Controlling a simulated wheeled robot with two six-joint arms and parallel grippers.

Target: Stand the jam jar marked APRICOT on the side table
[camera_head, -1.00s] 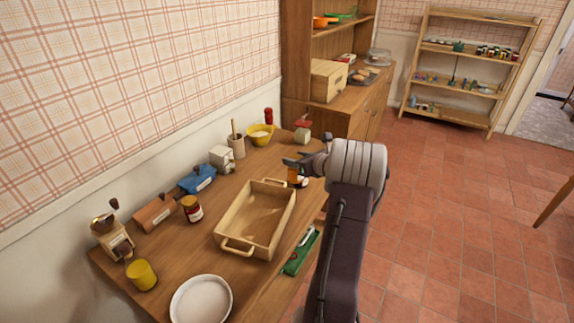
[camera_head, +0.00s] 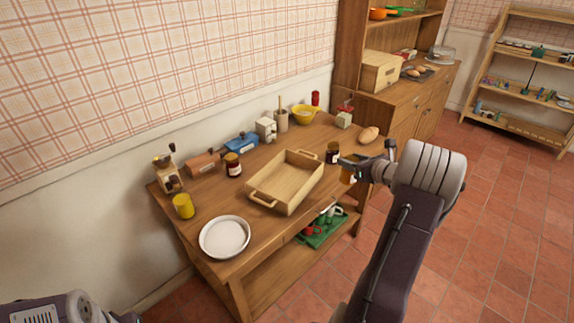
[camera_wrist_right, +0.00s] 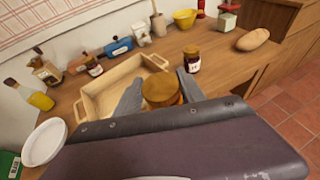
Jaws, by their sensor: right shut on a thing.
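My right gripper (camera_head: 352,165) is shut on a jar with amber contents (camera_head: 347,175), near the right edge of the wooden table (camera_head: 222,268). In the right wrist view the jar's golden lid (camera_wrist_right: 160,88) sits between the two fingers (camera_wrist_right: 158,92). Its label is hidden, so I cannot read the marking. A dark jar (camera_head: 332,154) stands on the table just behind the gripper, and another dark red jar (camera_head: 233,165) stands left of the tray. I cannot tell whether this table is the side table. My left gripper is out of view.
A green tray (camera_head: 322,234) is on the lower shelf. Open tiled floor (camera_head: 480,240) lies right.

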